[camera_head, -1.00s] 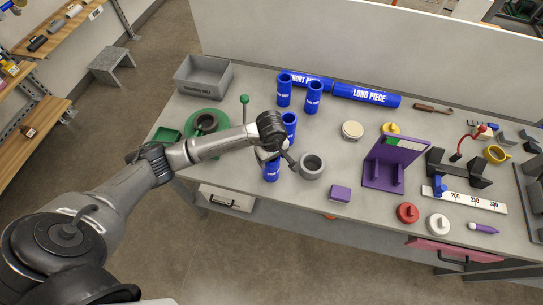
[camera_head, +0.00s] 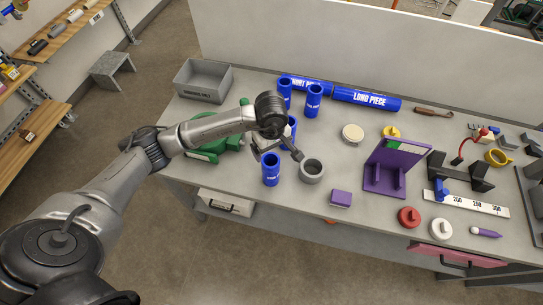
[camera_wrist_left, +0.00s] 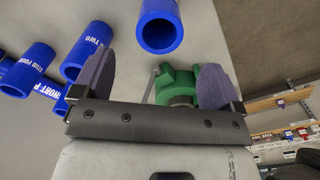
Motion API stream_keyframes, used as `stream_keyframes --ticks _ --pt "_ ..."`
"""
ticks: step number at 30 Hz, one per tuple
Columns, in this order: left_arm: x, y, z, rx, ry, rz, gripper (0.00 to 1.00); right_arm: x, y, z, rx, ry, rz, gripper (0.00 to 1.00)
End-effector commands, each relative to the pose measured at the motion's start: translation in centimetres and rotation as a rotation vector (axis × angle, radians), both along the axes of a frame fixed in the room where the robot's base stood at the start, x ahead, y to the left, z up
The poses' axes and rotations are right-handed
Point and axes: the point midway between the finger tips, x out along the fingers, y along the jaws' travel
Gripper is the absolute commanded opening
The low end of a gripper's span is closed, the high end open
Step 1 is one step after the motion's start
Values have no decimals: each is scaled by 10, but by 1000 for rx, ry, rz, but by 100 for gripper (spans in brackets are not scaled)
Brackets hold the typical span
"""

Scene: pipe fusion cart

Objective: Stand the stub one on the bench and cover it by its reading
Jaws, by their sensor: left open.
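Several blue stubs stand on the bench. One (camera_head: 271,170) is at the front, one (camera_head: 314,100) and one (camera_head: 284,94) are further back, and one (camera_head: 292,124) is partly hidden by my left gripper. My left gripper (camera_head: 276,146) hangs just behind and above the front stub. In the left wrist view my left gripper (camera_wrist_left: 157,78) is open and empty. A blue stub (camera_wrist_left: 159,28) shows its open end beyond the fingers. Stubs marked TWO (camera_wrist_left: 88,50) and FOUR (camera_wrist_left: 28,68) lie left of it. No ONE label is readable. My right gripper is out of view.
A grey ring (camera_head: 311,171) stands right of the front stub. Red (camera_head: 409,217), white (camera_head: 441,229), cream (camera_head: 352,133) and yellow (camera_head: 390,131) caps lie rightward, near a purple stand (camera_head: 385,183) and a scale (camera_head: 475,202). Blue long pipe (camera_head: 366,98) lies behind.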

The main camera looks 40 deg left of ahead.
Motion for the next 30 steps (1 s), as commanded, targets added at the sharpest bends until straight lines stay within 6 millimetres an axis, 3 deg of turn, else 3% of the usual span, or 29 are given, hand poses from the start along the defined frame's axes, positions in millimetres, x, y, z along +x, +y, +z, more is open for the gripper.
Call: stream_keyframes --ticks 9,16,18,20,23,25,27,30 --pt "0 0 37 1 -1 0 91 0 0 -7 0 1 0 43" --pt "-1 -1 42 -6 2 0 91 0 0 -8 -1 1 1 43" --pt "-2 -10 39 -42 -3 -2 91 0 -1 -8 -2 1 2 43" --pt "-4 -26 34 -114 -9 -4 91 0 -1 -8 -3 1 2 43" --pt "-14 -71 26 -333 -17 13 91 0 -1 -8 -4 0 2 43" --pt "-24 -112 27 -549 -10 52 91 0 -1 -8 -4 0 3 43" --pt "-36 -153 38 -796 17 123 91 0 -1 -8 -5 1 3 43" --pt "-51 -197 66 -1145 87 272 91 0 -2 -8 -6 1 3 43"
